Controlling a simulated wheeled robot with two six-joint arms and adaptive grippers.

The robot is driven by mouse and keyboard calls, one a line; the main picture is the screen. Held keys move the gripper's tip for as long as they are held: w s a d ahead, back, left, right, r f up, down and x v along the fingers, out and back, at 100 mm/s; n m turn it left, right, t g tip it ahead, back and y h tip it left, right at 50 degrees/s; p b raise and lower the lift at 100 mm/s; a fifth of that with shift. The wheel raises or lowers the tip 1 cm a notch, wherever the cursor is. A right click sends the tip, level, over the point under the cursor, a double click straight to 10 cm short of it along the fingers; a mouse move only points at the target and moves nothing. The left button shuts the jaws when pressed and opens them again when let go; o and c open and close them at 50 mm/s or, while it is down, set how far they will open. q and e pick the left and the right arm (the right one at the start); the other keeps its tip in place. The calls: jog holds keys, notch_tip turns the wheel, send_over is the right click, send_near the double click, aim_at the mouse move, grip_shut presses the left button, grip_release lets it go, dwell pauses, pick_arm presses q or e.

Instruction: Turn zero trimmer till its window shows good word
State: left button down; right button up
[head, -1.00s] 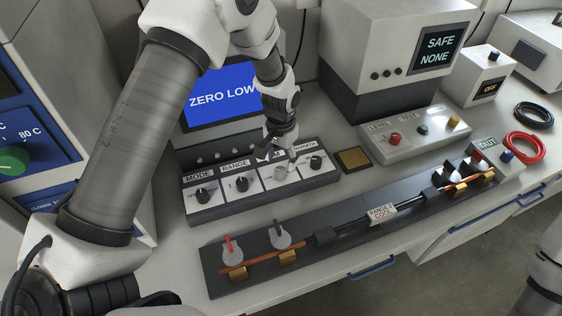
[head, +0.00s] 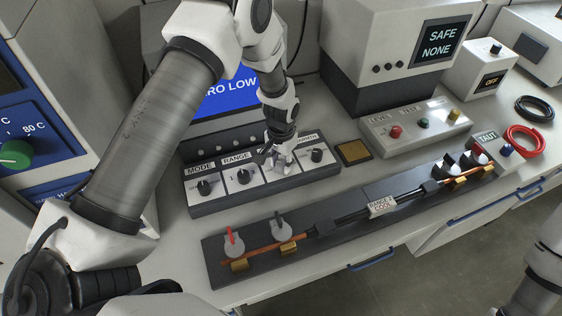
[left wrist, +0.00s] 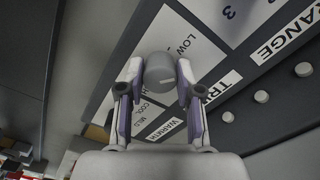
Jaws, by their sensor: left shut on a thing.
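The zero trimmer is a grey round knob (left wrist: 159,70) on a white panel, between a RANGE dial (head: 243,176) and a WARMTH dial (head: 316,155). My left gripper (head: 280,162) comes down over it from above. In the left wrist view its two fingers (left wrist: 156,85) close on the knob from both sides. A LOW mark shows beside the knob, and its label is partly covered by a finger. The blue window (head: 232,92) shows white letters ending in LOW; my left arm hides their start.
The control panel (head: 213,208) also carries a MODE dial (head: 204,187). A long dark cable board (head: 225,268) lies in front of it, with clamps and a tag. My right arm shows at the lower right edge.

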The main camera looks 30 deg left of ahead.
aim_at(282, 162)
pick_arm(q)
jog(key=m, duration=0.3)
jog(key=shift+m, duration=0.3)
jog(key=shift+f, duration=0.1)
jog(key=c, duration=1.1)
grip_release()
jog(key=o, duration=0.3)
jog(key=shift+w+d, duration=0.1)
jog(key=shift+o, duration=0.2)
notch_tip(282, 162, up, 12)
